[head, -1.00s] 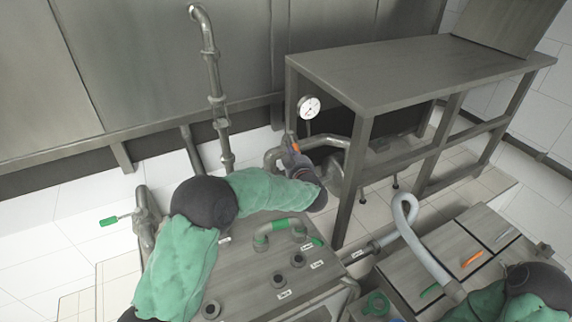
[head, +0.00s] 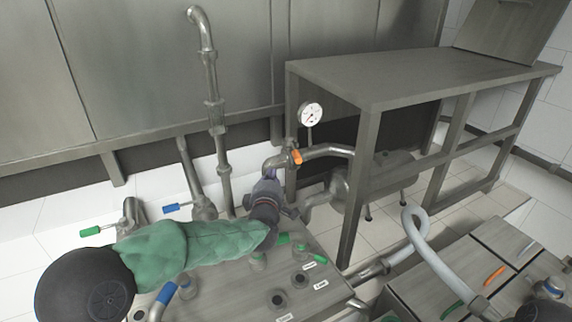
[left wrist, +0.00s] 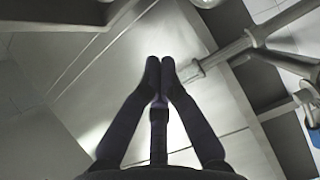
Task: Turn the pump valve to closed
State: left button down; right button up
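An orange valve handle (head: 296,157) sits on the curved metal pipe below the gauge, beside the table's left leg. The pipe runs to the rounded metal pump body (head: 385,175) under the table. I take this to be the pump valve; whether it is open or closed I cannot tell. My left gripper (head: 270,176) is just below and left of the handle, apparently apart from it. In the left wrist view its dark fingers (left wrist: 160,62) are together at the tips with nothing visible between them. My right gripper cannot be made out.
A round gauge (head: 311,115) stands above the pipe. A blue-handled valve (head: 178,207) and a green-handled valve (head: 90,231) are at the left. A metal table (head: 410,75) stands at the right. A grey hose (head: 425,245) loops beside the box top with an orange handle (head: 494,275).

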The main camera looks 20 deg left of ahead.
aim_at(294, 150)
pick_arm(q)
jog(key=w+f+b, duration=0.1)
jog(key=w, duration=1)
jog(key=shift+d, duration=0.2)
pick_arm(e)
jog(key=shift+f, duration=0.55)
pick_arm(q)
jog(key=shift+s+f, duration=0.1)
